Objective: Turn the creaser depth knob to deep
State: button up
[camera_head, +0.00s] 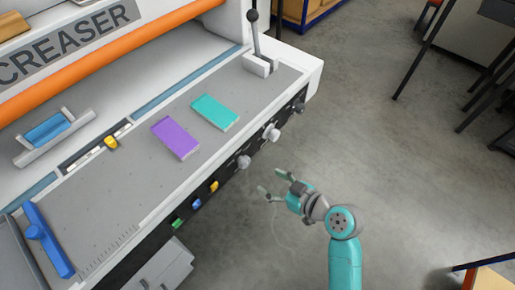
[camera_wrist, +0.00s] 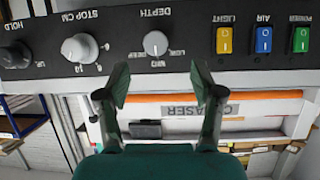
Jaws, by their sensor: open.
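The creaser depth knob (camera_wrist: 156,43) is a round light-grey dial on the black front panel, under upside-down DEPTH lettering in the wrist view. Its scale words sit around it; which one it points at is too small to tell. In the head view it is the grey knob (camera_head: 244,162) nearest the coloured switches. My gripper (camera_head: 270,183) is open and empty, in front of the panel and apart from it. In the wrist view its two fingers (camera_wrist: 158,77) spread to either side below the depth knob, touching nothing.
The larger STOP CM knob (camera_wrist: 80,48) and the dark HOLD knob (camera_wrist: 15,54) sit beside it. Yellow (camera_wrist: 224,40), blue (camera_wrist: 263,40) and green (camera_wrist: 300,39) switches lie on the other side. Purple (camera_head: 176,138) and teal (camera_head: 215,112) pads rest on the creaser bed. Floor around my arm is clear.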

aim_at(247, 164)
jog(key=shift+n+y, duration=0.3)
jog(key=shift+n, duration=0.1)
jog(key=x, duration=0.7)
jog(key=w+x, duration=0.1)
jog(key=x, duration=0.3)
jog(key=shift+w+r, duration=0.25)
jog(key=shift+r, duration=0.05)
jog(key=shift+c, duration=0.3)
jog(key=shift+g, duration=0.3)
jog(key=c, duration=1.1)
